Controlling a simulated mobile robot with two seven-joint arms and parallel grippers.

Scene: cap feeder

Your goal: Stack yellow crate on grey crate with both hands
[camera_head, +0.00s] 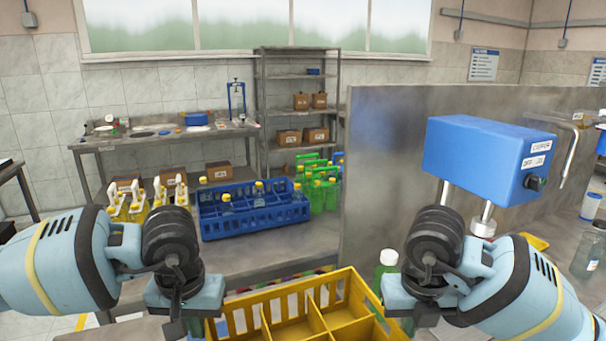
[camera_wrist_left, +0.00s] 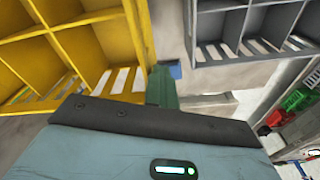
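The yellow crate (camera_head: 290,290), empty with several compartments, is at the bottom middle of the head view, its near part cut off. It also fills the upper left of the left wrist view (camera_wrist_left: 137,30). My left gripper (camera_head: 190,318) is at the crate's left side; in the left wrist view its greenish finger (camera_wrist_left: 163,87) is right by the crate wall. My right gripper (camera_head: 408,312) is at the crate's right side, its fingertips hidden. Whether either grips the wall cannot be made out. The grey crate (camera_wrist_left: 235,58) shows only in the left wrist view, apart from the yellow one.
A blue crate (camera_head: 255,222) with bottles stands on the table beyond. A green-capped or white-capped bottle (camera_head: 386,262) is close to my right gripper. A blue machine (camera_head: 485,160) and a metal partition (camera_head: 385,160) stand at the right.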

